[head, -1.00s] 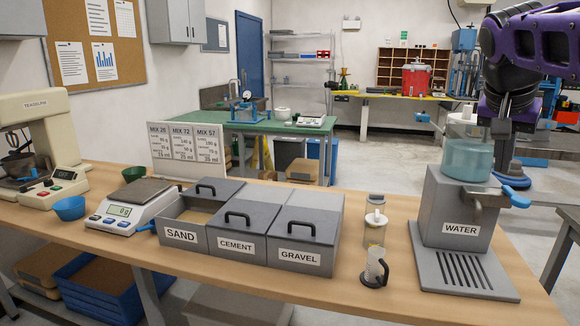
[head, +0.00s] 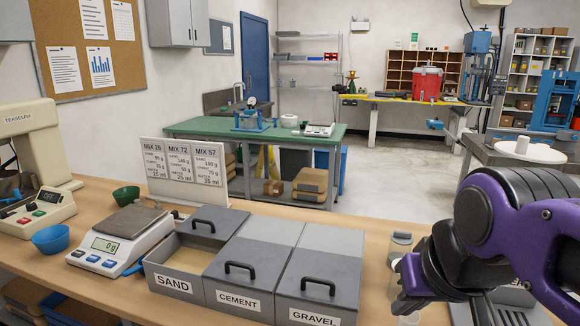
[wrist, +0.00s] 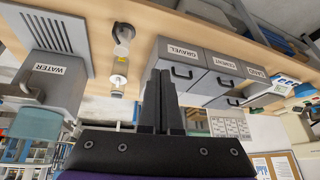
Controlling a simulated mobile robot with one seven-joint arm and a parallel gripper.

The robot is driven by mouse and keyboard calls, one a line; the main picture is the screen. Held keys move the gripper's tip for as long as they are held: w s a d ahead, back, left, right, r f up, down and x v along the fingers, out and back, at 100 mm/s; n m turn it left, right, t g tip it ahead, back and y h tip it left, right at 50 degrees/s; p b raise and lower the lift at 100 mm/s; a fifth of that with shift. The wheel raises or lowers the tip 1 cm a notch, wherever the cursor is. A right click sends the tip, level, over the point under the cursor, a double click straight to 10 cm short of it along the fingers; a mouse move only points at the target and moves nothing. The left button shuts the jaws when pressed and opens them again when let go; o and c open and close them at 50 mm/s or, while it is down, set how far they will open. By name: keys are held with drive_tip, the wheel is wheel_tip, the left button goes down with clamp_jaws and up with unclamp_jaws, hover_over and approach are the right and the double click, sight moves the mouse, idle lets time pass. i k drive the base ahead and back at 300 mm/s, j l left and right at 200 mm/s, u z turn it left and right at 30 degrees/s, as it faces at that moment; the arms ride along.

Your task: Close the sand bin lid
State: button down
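The grey sand bin (head: 174,282) stands on the bench at the left end of a row of three bins. Its front part is open and sand (head: 190,260) shows inside. The sand bin lid (head: 222,217), grey with a black handle, sits over the back part of the bin. In the upside-down wrist view the sand bin (wrist: 257,73) is at the right, partly cut by other bins. My gripper (wrist: 160,75) points out over the bench near the gravel bin (wrist: 187,53), fingers together with nothing seen between them. It is well right of the sand bin in the head view, where its fingertips are not clear.
The cement bin (head: 238,299) and gravel bin (head: 314,318) have closed lids with handles. A scale (head: 115,245) with a blue scoop handle (head: 134,268) beside it stands left of the sand bin. A mix sign (head: 185,165) stands behind. The water dispenser (wrist: 52,85) is beyond the jugs.

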sight(210, 222)
drive_tip(key=i+j, duration=0.1)
drive_tip(key=j, duration=0.3)
drive_tip(key=i+j+u, duration=0.1)
drive_tip(key=j, duration=0.3)
drive_tip(key=i+j, duration=0.1)
drive_tip(key=j, duration=0.35)
